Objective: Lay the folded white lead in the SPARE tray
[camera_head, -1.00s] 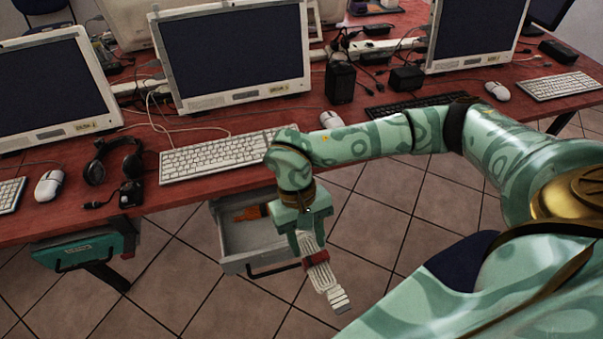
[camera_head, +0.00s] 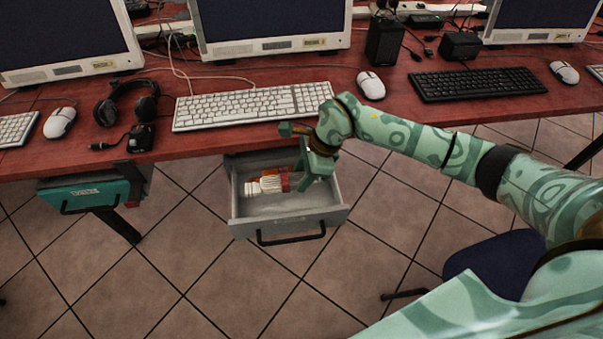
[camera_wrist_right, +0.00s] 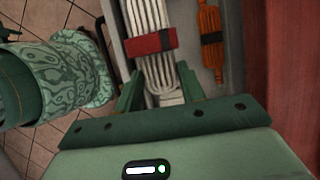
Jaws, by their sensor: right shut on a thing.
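The folded white lead (camera_head: 252,187) has a red band and is in my right gripper (camera_head: 303,178), inside the outline of the open grey drawer tray (camera_head: 288,226). In the right wrist view the lead (camera_wrist_right: 150,18) runs between the fingers of the shut right gripper (camera_wrist_right: 160,92), with its red band just beyond them. A label on the tray's front is too small to read. I cannot tell whether the lead touches the tray floor. My left gripper is out of view.
A bundled orange lead (camera_wrist_right: 209,22) with a black band lies in the grey tray beside the white lead. A shut teal drawer (camera_head: 88,196) hangs further left. A keyboard (camera_head: 250,107) and mouse (camera_head: 371,85) lie on the red desk (camera_head: 330,75) above.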

